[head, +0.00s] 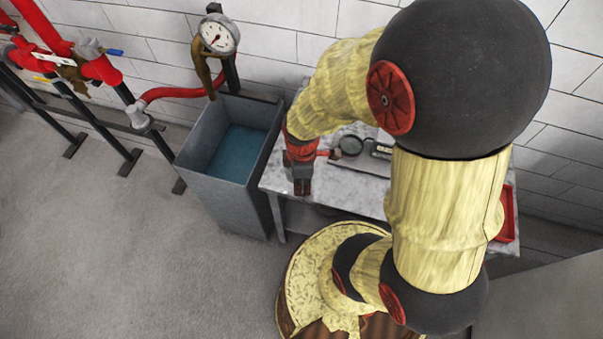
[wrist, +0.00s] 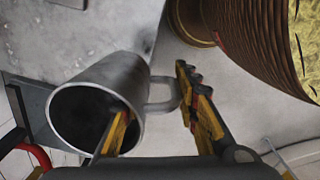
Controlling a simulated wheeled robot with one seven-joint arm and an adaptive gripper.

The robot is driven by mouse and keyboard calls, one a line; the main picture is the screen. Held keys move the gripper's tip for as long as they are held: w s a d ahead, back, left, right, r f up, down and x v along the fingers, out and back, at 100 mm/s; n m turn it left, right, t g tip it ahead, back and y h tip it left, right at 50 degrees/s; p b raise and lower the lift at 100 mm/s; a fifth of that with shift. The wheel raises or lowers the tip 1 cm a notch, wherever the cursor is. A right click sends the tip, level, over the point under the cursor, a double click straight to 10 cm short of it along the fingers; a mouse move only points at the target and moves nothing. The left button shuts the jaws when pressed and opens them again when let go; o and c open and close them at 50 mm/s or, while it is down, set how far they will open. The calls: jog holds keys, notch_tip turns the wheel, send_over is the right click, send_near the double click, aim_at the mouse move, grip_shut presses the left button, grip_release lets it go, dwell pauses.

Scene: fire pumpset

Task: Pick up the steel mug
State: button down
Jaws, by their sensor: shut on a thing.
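The steel mug (wrist: 115,85) is a grey metal cup in the wrist view, tilted with its dark open mouth toward the lower left. Its handle points right, between the two fingers of my gripper (wrist: 155,108). The left finger overlaps the mug's near side, and the right finger is just beyond the handle. The gripper is shut on the mug; the exact contact is partly hidden. In the head view my gripper (head: 302,182) hangs at the left end of the grey table (head: 282,172), beside the water tank. I cannot make out the mug there.
The open grey tank (head: 226,182) with blue water stands close left of the table. A pressure gauge (head: 218,36) and red pipes (head: 185,92) are behind it. A round dark dish (head: 350,145) and a red tray (head: 508,215) are on the table. Floor at left is free.

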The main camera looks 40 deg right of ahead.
jog(key=shift+s+a+r, duration=0.3)
jog(key=shift+s, duration=0.2)
jog(key=shift+s+a+r, duration=0.25)
jog(key=shift+s+a, duration=0.05)
jog(key=shift+s, duration=0.15)
jog(key=shift+s, duration=0.1)
dwell(2.5)
